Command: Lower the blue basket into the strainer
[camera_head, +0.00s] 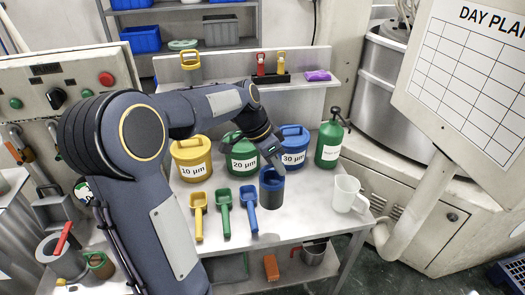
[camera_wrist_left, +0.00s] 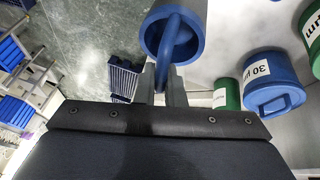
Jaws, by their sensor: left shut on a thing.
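My left gripper (camera_head: 272,166) is shut on the handle of the blue basket (camera_head: 271,188). The basket has a blue upper part and a dark grey lower part. It hangs about upright in front of the blue 30 µm tub, over the table in the head view. In the left wrist view the fingers (camera_wrist_left: 162,86) grip the blue handle, and the basket's round rim (camera_wrist_left: 194,38) shows beyond them. I cannot make out for sure which thing is the strainer. My right gripper is not in view.
The table (camera_head: 305,215) bears yellow, green and blue tubs, several scoops (camera_head: 224,212), a green bottle (camera_head: 329,145) and a white jug (camera_head: 347,194). A grey pot (camera_head: 62,262) with a red-handled thing stands at lower left. A steel pot (camera_head: 313,254) stands below the tabletop.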

